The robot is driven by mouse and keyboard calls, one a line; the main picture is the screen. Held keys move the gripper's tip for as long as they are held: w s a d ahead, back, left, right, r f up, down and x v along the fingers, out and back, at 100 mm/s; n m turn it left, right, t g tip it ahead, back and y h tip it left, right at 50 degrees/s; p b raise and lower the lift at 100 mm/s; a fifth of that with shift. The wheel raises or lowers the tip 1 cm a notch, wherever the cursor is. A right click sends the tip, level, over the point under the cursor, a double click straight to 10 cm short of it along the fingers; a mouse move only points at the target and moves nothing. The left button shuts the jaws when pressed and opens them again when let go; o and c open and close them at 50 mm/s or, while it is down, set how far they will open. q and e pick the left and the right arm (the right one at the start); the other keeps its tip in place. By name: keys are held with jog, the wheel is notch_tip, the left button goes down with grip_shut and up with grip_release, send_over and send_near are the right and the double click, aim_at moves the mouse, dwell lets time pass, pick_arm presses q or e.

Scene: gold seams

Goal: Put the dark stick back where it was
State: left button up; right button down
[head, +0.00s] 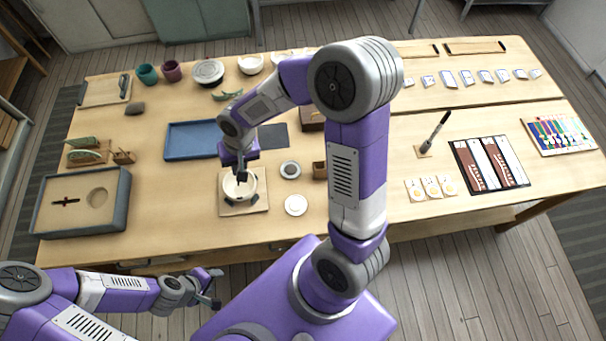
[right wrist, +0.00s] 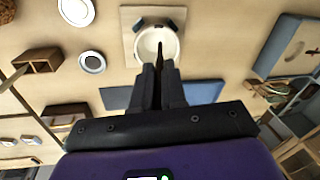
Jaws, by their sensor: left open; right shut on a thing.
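My right gripper (right wrist: 160,80) is shut on a thin dark stick (right wrist: 161,52) in the right wrist view. The stick's free end points into a white bowl (right wrist: 148,44). I cannot tell whether it touches the bowl. In the head view the right gripper (head: 241,177) is over the same bowl (head: 230,188), which sits in dark supports on a pale square board (head: 260,207). The stick is hard to make out from the gripper there. My left gripper (head: 213,289) is open and empty in front of the table's near edge.
A grey-rimmed tray (head: 123,215) lies left of the bowl, a blue tray (head: 182,142) behind it. Round dishes (head: 296,205) and a small wooden box (head: 319,170) stand to its right.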

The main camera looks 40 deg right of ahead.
jog(key=s+d+f+m+h+b, duration=0.1)
jog(key=s+d+f+m+b, duration=0.1)
jog(key=d, duration=0.6)
jog(key=s+d+f+m+g+b, duration=0.1)
jog(key=s+d+m, duration=0.2)
jog(key=d, duration=0.5)
jog(key=s+d+f+m+h+b, duration=0.1)
jog(key=s+d+f+m+b, duration=0.1)
jog(key=d, duration=0.6)
notch_tip(320, 180, down, 10)
jog(key=shift+d+r+b, duration=0.15)
jog(key=shift+b, duration=0.3)
jog(key=shift+s, duration=0.15)
jog(key=shift+f, duration=0.25)
jog(key=c, duration=1.5)
grip_release()
jog(key=shift+r, duration=0.1)
jog(key=shift+o, duration=0.2)
jog(key=shift+r, duration=0.1)
